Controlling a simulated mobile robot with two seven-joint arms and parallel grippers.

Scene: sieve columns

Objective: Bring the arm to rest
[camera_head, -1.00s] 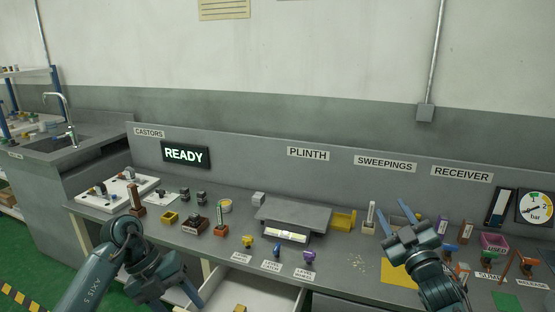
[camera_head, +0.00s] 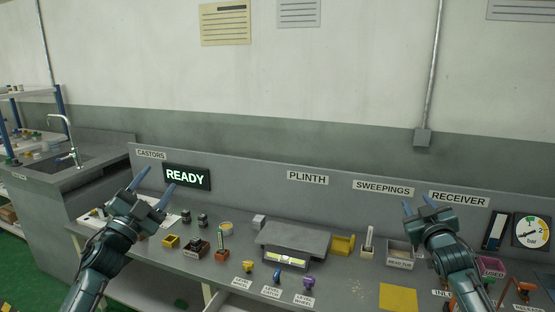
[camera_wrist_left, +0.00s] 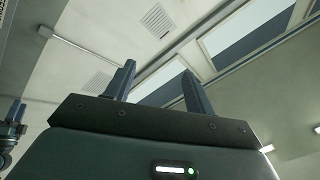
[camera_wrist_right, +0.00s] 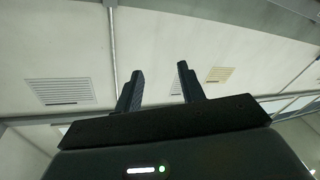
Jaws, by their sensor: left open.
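My left gripper (camera_head: 155,186) is raised at the left of the bench, its fingers pointing up, open and empty. It shows in front of the castors tray and beside the READY sign. In the left wrist view its two fingers (camera_wrist_left: 158,88) stand apart with only ceiling between them. My right gripper (camera_head: 417,206) is raised in front of the receiver end of the bench, fingers up. In the right wrist view its fingers (camera_wrist_right: 159,88) are apart with nothing between them.
The grey bench (camera_head: 225,280) carries a plinth block (camera_head: 293,240), a yellow mat (camera_head: 397,297), small coloured levers and a dial gauge (camera_head: 530,231). The READY sign (camera_head: 187,178) is lit. A sink (camera_head: 62,165) stands at far left. The air above the bench is free.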

